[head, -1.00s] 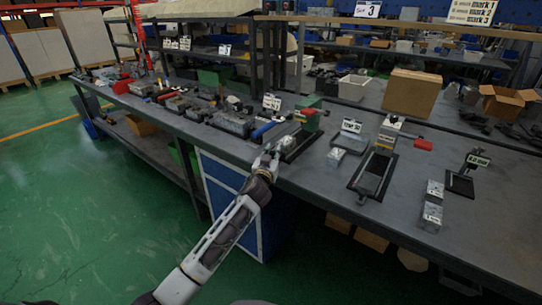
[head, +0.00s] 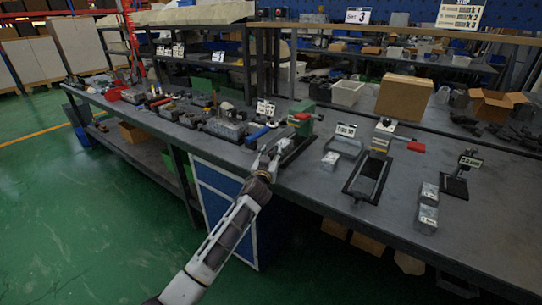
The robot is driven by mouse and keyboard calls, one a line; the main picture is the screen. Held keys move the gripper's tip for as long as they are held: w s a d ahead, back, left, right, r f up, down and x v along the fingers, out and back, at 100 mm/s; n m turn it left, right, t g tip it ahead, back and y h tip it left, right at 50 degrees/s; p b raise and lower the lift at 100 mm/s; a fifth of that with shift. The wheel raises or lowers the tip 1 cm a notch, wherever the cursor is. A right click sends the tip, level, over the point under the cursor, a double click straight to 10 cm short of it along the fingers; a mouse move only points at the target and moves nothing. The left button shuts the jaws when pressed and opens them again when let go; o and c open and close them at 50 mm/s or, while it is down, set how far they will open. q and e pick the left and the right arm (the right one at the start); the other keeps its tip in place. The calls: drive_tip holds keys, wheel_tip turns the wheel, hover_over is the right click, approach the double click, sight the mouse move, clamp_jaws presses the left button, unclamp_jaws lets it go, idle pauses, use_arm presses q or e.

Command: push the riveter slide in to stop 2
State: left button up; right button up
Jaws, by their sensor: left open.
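A green device with a red handle (head: 304,119) stands on the workbench, with a dark low base and a grey metal part (head: 284,143) towards the front edge. I take it for the riveter with its slide, but no readable label confirms this. My left gripper (head: 269,157) is open and empty at the bench's front edge, close to the near end of that grey part. I cannot tell whether it touches it. The fingers partly hide the near end. The slide's stop marks are too small to read. My right gripper is not in view.
A second red-handled device (head: 383,134) has a dark tray (head: 367,180) in front. Metal blocks (head: 428,205), a small labelled stand (head: 459,180) and a cardboard box (head: 404,97) are to the right. Several tools crowd the bench to the left. A sign (head: 460,15) lists marks.

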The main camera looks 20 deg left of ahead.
use_arm(q)
drive_tip(key=shift+s, duration=0.15)
drive_tip(key=s, duration=1.1)
drive_tip(key=shift+s+d, duration=0.25)
drive_tip(key=shift+s, duration=0.1)
idle(0.3)
idle(0.3)
